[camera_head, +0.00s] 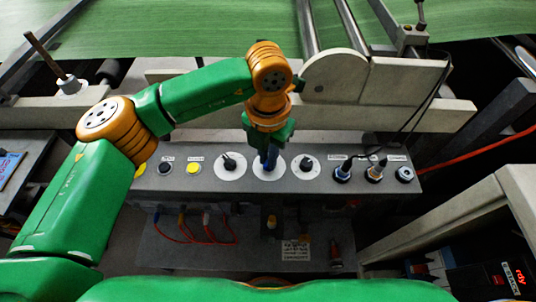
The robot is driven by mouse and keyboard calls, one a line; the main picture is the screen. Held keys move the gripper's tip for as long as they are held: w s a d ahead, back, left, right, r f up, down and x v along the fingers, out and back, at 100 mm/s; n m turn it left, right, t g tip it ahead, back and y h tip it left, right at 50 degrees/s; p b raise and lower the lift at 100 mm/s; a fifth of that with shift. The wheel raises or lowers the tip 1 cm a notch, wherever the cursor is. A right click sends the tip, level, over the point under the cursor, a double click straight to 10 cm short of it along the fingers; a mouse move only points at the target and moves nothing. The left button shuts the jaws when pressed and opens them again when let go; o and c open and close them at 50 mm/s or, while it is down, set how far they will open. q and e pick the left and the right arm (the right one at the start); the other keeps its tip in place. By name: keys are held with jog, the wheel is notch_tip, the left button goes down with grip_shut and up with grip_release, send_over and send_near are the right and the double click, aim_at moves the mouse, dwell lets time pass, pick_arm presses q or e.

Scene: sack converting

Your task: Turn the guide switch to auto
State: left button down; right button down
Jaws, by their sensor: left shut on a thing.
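A grey control panel (325,186) runs across the middle of the view. Three rotary switches with white round plates sit on it: a left one (230,166), a middle one (268,174) and a right one (307,167). The labels are too small to read, so I cannot tell by text which is the guide switch. My left gripper (269,161) points down at the middle switch and is shut on its knob. The gripper hides the knob, so its setting cannot be seen. The black knobs of the left and right switches show. My right gripper is not in view.
Yellow (193,168) and black (165,168) push buttons lie left of the switches. Connectors (343,172) with dark cables stand to their right. A pale machine beam (400,95) and green web (180,28) lie behind. Red wires (208,232) hang below the panel.

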pick_arm(q)
jog(key=c, duration=0.9)
grip_release()
notch_tip(320, 180, up, 7)
jog(key=shift+r, duration=0.1)
